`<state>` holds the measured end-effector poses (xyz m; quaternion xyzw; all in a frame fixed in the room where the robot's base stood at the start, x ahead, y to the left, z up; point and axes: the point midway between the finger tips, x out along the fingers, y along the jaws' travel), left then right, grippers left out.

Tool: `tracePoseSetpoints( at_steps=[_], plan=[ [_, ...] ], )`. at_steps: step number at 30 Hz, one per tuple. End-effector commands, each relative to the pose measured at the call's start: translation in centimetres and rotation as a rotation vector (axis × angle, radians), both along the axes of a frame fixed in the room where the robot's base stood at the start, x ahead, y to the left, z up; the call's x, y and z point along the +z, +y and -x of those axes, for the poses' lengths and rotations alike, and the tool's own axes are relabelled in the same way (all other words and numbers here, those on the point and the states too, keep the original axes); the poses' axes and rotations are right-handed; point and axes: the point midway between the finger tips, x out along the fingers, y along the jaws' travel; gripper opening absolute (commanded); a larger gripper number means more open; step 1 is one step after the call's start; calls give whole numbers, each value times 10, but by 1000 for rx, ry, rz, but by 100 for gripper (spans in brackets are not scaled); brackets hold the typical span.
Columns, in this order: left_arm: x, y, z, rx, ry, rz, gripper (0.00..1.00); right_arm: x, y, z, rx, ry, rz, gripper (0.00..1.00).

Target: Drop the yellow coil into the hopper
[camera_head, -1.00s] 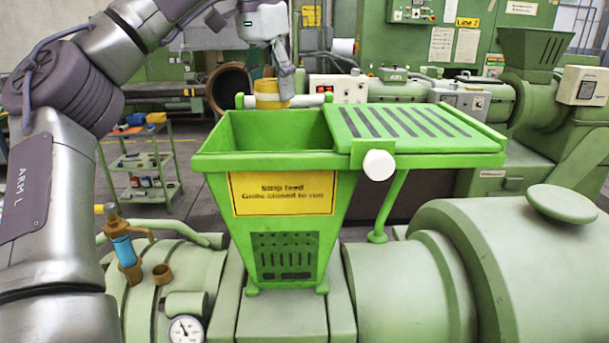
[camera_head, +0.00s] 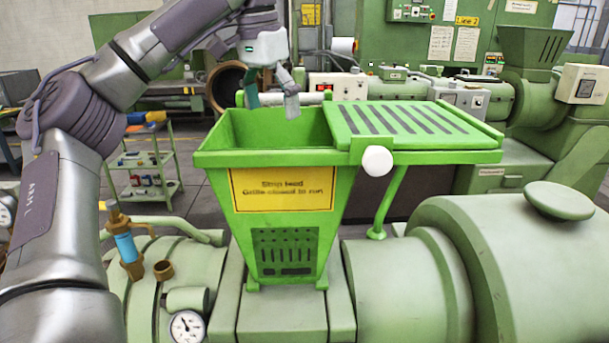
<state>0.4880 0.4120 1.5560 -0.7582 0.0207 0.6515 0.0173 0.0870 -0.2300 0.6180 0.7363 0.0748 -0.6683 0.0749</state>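The green hopper (camera_head: 290,165) stands in the middle of the head view, its left part open at the top. Its slotted grille (camera_head: 410,122) lies to the right of the opening. My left gripper (camera_head: 272,100) is above the back of the opening, pointing down, with its fingers spread and nothing between them. The yellow coil is not visible now; the front wall hides the bottom of the hopper. My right gripper is not in view.
A round white knob (camera_head: 378,161) sticks out at the grille's front edge. A green machine barrel (camera_head: 500,260) is at the right. A tool cart (camera_head: 148,170) stands behind.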

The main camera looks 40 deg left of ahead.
Motion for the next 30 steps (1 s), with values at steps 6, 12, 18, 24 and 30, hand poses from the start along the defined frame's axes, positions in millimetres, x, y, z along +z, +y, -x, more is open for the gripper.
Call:
tracePoseSetpoints(
  at_steps=[6,12,18,24,30],
  plan=[
    [0,0,0,0,1,0,90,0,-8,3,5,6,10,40],
    [15,-1,1,-2,-1,-2,90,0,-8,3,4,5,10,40],
    [53,0,7,3,-3,-4,90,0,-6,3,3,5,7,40],
    [91,2,13,6,-4,-4,90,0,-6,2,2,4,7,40],
    [108,2,15,3,5,0,90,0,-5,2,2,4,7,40]
  ],
)
